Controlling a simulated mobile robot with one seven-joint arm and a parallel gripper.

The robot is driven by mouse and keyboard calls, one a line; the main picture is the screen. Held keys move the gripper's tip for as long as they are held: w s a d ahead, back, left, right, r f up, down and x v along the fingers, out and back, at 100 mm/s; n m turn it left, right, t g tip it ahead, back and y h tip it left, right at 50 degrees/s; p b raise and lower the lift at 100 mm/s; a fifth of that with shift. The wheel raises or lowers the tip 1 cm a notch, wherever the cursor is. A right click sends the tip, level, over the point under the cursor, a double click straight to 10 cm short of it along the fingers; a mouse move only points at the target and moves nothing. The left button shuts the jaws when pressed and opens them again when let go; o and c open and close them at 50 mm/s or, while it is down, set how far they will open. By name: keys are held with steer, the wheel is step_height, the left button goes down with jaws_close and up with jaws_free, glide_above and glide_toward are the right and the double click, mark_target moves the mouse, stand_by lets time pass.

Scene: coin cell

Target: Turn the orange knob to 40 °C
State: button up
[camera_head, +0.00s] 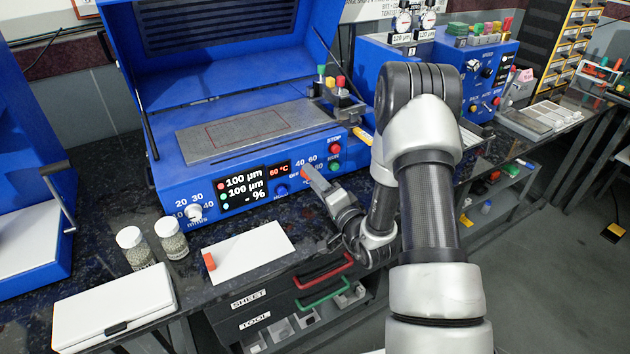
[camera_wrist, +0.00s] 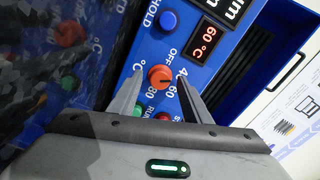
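The orange knob (camera_wrist: 160,77) sits on the blue front panel, with OFF, 40, 60 and 80 printed around it. Its dark mark points toward the 60 side in the wrist view. The temperature display (camera_wrist: 203,42) reads 60 °C; it also shows in the head view (camera_head: 279,170). My gripper (camera_wrist: 161,75) is at the panel, its two fingers apart on either side of the knob with a small gap at each side. In the head view my gripper (camera_head: 308,174) largely covers the knob.
A blue HOLD knob (camera_wrist: 168,20) is beside the orange knob. Green (camera_wrist: 154,111) and red (camera_wrist: 163,117) buttons lie close to my fingers. The white sheet (camera_head: 245,256), two jars (camera_head: 171,238) and a white case (camera_head: 115,309) are on the dark counter.

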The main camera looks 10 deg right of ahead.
steer(key=v, duration=1.7)
steer(key=shift+s, duration=0.2)
steer(key=shift+r, duration=0.1)
